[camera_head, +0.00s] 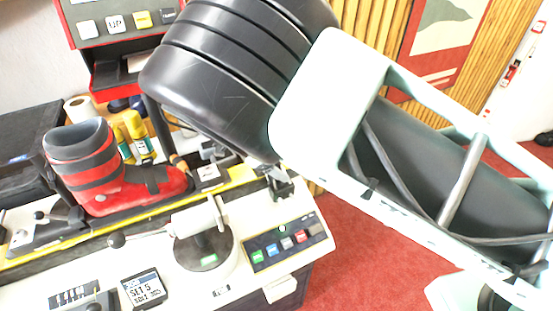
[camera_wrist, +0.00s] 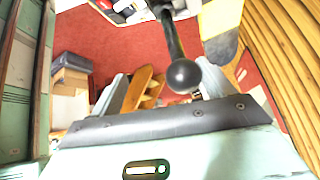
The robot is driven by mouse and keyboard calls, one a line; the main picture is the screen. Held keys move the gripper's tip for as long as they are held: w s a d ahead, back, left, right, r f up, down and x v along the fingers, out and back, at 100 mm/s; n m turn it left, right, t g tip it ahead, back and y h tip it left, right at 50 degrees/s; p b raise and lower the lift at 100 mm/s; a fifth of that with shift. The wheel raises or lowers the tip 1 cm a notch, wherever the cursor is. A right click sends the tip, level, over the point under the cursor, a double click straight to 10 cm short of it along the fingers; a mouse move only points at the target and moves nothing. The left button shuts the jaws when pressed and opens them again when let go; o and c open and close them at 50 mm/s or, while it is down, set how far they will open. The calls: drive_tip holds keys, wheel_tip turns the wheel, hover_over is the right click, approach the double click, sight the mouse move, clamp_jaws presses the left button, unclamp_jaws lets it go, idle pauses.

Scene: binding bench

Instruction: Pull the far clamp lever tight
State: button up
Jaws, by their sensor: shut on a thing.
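In the wrist view, a clamp lever with a dark rod and a round black knob (camera_wrist: 185,76) comes down from the top to near the middle. My gripper (camera_wrist: 163,84) is at the knob, its grey fingers on either side, shut on the lever. The exact contact is hard to see. In the head view, my arm and black wrist cover the gripper and this lever. A red ski boot (camera_head: 118,183) with dark straps stands upright on the bench (camera_head: 150,262).
A ball-ended lever (camera_head: 140,237) on a round black base stands at the bench front. A button panel (camera_head: 287,242) is at the right, a small display (camera_head: 143,289) at the front. A red machine (camera_head: 100,55) stands behind. Red floor (camera_head: 350,265) is clear right of the bench.

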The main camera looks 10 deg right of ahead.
drive_tip(key=shift+s+d+f, duration=0.15)
drive_tip(key=shift+s+f, duration=0.3)
drive_tip(key=shift+s, duration=0.35)
drive_tip(key=o, duration=0.9)
drive_tip(key=shift+s+r, duration=0.1)
drive_tip(key=shift+s, duration=0.05)
drive_tip(key=shift+o, duration=0.2)
drive_tip(key=shift+a+r, duration=0.2)
drive_tip(key=shift+r, duration=0.05)
drive_tip(key=b+v, duration=0.1)
drive_tip(key=v, duration=0.4)
drive_tip(key=b+v, duration=0.2)
drive_tip(key=v, duration=0.4)
drive_tip(key=w+b+v, duration=0.1)
drive_tip(key=b+v, duration=0.1)
drive_tip(key=v, duration=0.4)
drive_tip(key=shift+a+r, duration=0.1)
drive_tip(key=shift+r, duration=0.1)
drive_tip(key=c, duration=0.6)
